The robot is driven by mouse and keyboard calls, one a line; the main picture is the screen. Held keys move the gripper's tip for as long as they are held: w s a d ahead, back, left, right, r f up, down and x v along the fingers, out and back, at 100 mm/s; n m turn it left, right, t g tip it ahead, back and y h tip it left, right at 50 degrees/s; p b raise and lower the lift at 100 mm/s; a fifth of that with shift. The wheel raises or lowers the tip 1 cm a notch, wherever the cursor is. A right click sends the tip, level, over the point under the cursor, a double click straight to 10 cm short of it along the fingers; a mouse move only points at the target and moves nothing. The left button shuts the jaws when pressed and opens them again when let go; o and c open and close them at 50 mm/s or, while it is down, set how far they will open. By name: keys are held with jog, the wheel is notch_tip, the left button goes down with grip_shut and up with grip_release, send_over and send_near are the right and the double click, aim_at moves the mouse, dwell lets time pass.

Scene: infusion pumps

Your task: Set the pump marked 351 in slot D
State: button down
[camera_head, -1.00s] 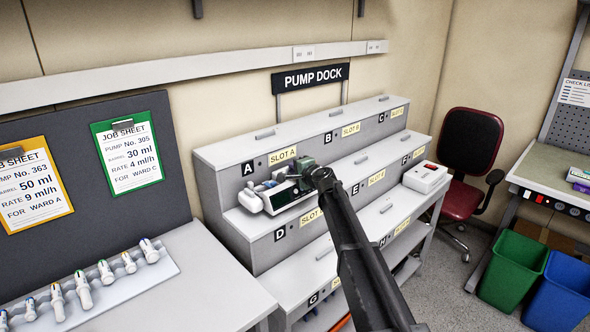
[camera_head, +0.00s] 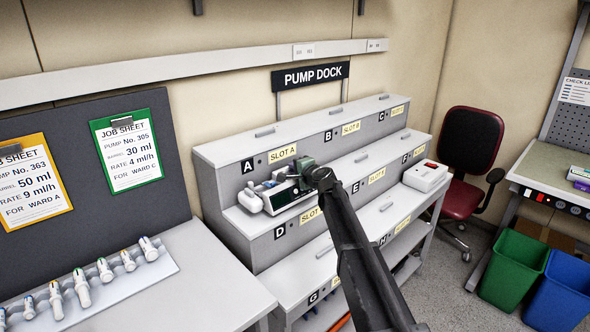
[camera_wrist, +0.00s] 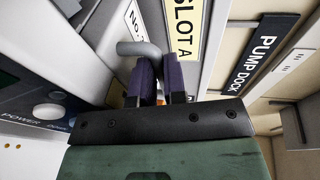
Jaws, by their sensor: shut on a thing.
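The pump (camera_head: 285,196), white with a dark display front, is at the left end of the dock's middle step, above the D plate (camera_head: 280,232) and below the SLOT A label. My gripper (camera_wrist: 160,78) is shut on the pump's grey handle (camera_wrist: 136,48). The green wrist body shows above the pump in the head view. In the wrist view a "No." tag (camera_wrist: 136,18) is cut off, so its number is not readable. Whether the pump's base touches the step is hidden.
The pump dock (camera_head: 225,150) has stepped rows with lettered plates and small grey handles. The step between is clear. Job sheets (camera_head: 128,155) and a syringe rack (camera_head: 100,280) are at left.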

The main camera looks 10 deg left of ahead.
jog(key=shift+f+b, duration=0.4)
dwell(0.3)
jog(key=c, duration=1.1)
grip_release()
jog(key=shift+s, duration=0.1)
jog(key=p+v, duration=0.2)
jog(key=v, duration=0.8)
jog(key=shift+s+d, duration=0.2)
jog(key=shift+s, duration=0.1)
jog(key=shift+r, duration=0.15)
